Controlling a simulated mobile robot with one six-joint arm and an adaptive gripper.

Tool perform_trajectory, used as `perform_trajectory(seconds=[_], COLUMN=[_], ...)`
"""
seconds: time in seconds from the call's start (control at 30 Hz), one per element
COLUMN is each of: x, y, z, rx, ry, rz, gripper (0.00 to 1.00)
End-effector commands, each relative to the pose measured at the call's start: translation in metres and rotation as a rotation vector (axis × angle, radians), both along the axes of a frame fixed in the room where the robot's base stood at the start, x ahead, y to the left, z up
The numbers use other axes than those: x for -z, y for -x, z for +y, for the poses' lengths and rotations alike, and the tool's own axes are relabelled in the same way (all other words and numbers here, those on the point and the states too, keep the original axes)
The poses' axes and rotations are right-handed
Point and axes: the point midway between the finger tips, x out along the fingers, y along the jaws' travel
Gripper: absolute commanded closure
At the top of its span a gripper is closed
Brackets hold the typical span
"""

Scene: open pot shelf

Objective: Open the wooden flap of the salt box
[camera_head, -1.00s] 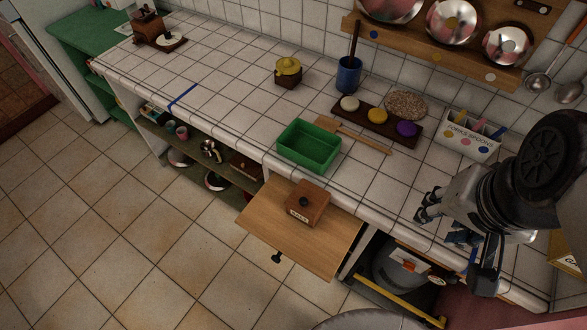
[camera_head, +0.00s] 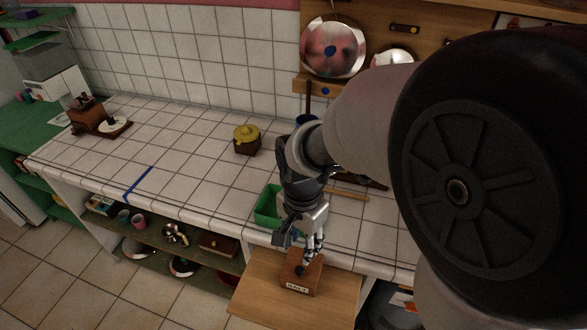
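The salt box (camera_head: 312,284) is a small brown wooden box with a SALT label on its front. It sits on the pulled-out wooden board (camera_head: 255,287) below the counter edge. Its top flap looks shut, with a dark knob (camera_head: 299,270) on it. My gripper (camera_head: 298,244) points down just above and behind the box. Its fingers look spread, with nothing seen between them. The right-hand fingers overlap the box's back edge in the picture, and I cannot tell whether they touch it.
The green tray (camera_head: 266,207) lies on the counter beside my gripper, partly hidden by it. My arm covers most of the right side. The counter's left middle is mostly clear.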

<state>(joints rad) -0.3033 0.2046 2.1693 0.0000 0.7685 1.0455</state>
Motion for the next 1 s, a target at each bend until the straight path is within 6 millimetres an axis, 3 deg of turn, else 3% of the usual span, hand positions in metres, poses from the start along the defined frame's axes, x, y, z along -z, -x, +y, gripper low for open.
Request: perform_trajectory(seconds=[0.03, 0.2, 0.5, 0.7, 1.0], x=[0.016, 0.053, 0.103, 0.114, 0.114], y=[0.001, 0.001, 0.001, 0.000, 0.000], z=[0.000, 0.000, 0.000, 0.000, 0.000], rx=[0.000, -0.001, -0.001, -0.001, -0.001], ry=[0.001, 0.001, 0.001, 0.000, -0.001], rz=[0.004, 0.004, 0.002, 0.000, -0.001], gripper=[0.62, 0.62, 0.62, 0.62, 0.64])
